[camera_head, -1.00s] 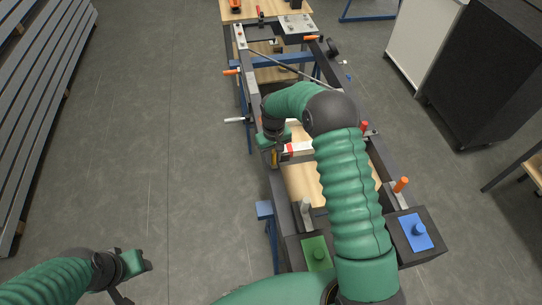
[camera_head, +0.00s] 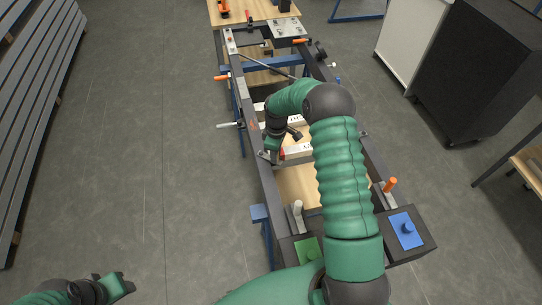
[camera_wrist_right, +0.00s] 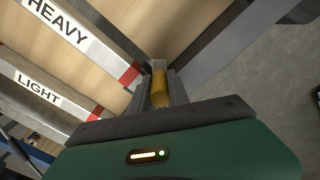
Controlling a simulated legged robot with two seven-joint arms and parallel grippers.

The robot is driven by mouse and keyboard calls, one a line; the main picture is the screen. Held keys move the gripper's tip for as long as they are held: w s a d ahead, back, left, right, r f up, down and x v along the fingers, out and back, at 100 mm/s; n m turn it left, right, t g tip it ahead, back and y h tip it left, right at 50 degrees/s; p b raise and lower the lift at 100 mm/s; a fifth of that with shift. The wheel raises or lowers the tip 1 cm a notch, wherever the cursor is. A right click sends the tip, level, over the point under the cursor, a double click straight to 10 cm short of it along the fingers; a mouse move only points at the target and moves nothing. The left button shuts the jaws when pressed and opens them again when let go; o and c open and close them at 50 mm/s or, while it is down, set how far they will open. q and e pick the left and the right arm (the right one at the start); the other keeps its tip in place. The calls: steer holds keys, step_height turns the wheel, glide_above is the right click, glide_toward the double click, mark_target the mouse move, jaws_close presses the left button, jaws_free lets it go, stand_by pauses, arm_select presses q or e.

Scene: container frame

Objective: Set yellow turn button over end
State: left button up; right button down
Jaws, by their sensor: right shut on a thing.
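The yellow turn button (camera_wrist_right: 159,88) shows in the right wrist view between the grey fingers of my right gripper (camera_wrist_right: 160,92). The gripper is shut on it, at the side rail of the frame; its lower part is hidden. In the head view, my right gripper (camera_head: 272,151) is at the left rail of the container frame (camera_head: 267,193), beside the end of a white bar. The button cannot be made out there. My left gripper (camera_head: 122,285) is low at the left, away from the frame; its jaw opening is unclear.
White bars labelled HEAVY (camera_wrist_right: 60,32) and LIGHT (camera_wrist_right: 38,88), with red ends, cross the frame beside the right gripper. Open floor lies left.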

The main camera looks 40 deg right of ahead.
steer(key=d+n, duration=0.1)
steer(key=w+d+n, duration=0.1)
steer(key=n, duration=0.1)
steer(key=shift+w+r+n, duration=0.1)
steer(key=shift+w+n, duration=0.05)
steer(key=shift+n, duration=0.15)
steer(key=shift+w+d+n+b, duration=0.1)
steer(key=shift+w+d+n, duration=0.2)
steer(key=shift+n, duration=0.5)
steer(key=shift+w+d+n+b, duration=0.15)
steer(key=shift+w+n, duration=0.2)
steer(key=shift+n, duration=0.45)
steer(key=shift+w+d+n+b, duration=0.1)
steer(key=shift+w+d+n, duration=0.2)
steer(key=shift+n, duration=0.5)
steer(key=c, duration=1.3)
jaws_free()
steer(key=shift+a, duration=0.1)
steer(key=shift+o, duration=0.2)
step_height(320, 180, up, 17)
steer(key=shift+f+b, duration=0.2)
steer(key=shift+b, duration=0.25)
